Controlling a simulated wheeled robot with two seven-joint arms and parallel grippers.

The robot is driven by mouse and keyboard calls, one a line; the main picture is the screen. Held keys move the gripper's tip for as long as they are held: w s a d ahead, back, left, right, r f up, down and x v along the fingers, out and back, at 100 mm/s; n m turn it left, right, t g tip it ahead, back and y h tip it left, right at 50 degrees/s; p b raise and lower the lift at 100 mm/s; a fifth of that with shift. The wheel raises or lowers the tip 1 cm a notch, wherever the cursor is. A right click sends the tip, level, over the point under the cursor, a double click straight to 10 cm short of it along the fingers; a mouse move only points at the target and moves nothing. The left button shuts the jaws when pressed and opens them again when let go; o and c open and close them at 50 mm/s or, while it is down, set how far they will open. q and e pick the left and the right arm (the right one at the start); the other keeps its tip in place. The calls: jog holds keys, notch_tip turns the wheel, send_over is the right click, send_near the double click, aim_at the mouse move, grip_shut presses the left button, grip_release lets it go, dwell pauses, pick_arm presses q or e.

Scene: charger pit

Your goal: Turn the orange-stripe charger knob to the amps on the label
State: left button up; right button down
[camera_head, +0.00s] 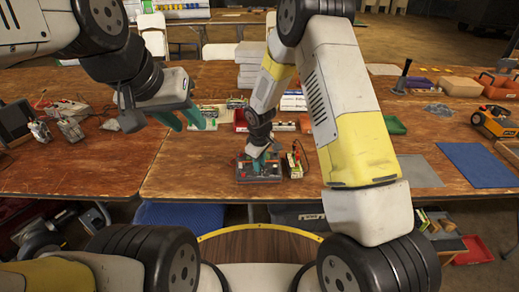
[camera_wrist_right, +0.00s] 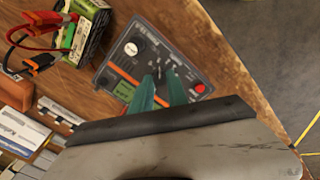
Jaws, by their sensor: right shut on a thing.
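The grey charger (camera_head: 243,172) with an orange stripe lies near the front edge of the wooden table; it also fills the middle of the right wrist view (camera_wrist_right: 186,65). Its panel has a pale round knob (camera_wrist_right: 131,48), a red button (camera_wrist_right: 199,88) and a small green patch (camera_wrist_right: 123,91). My right gripper (camera_head: 262,161) reaches down onto the charger; its green fingers (camera_wrist_right: 161,77) are shut on a dark knob mid-panel, mostly hidden between the tips. The label's figures are too small to read. My left gripper (camera_head: 182,120) hangs open and empty above the table, left of the charger.
A green battery (camera_wrist_right: 88,29) with red and dark clamps stands beside the charger; it also shows in the head view (camera_head: 295,165). A blue mat (camera_head: 476,165) and an orange-yellow machine (camera_head: 494,122) are at the right. White boxes (camera_head: 250,62) stand behind. The table's left front is clear.

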aim_at(260, 173)
jog(key=m, duration=0.5)
dwell(0.5)
jog(key=c, duration=1.3)
grip_release()
notch_tip(260, 173, up, 8)
jog(key=s, duration=0.1)
jog(key=shift+s+f, duration=0.15)
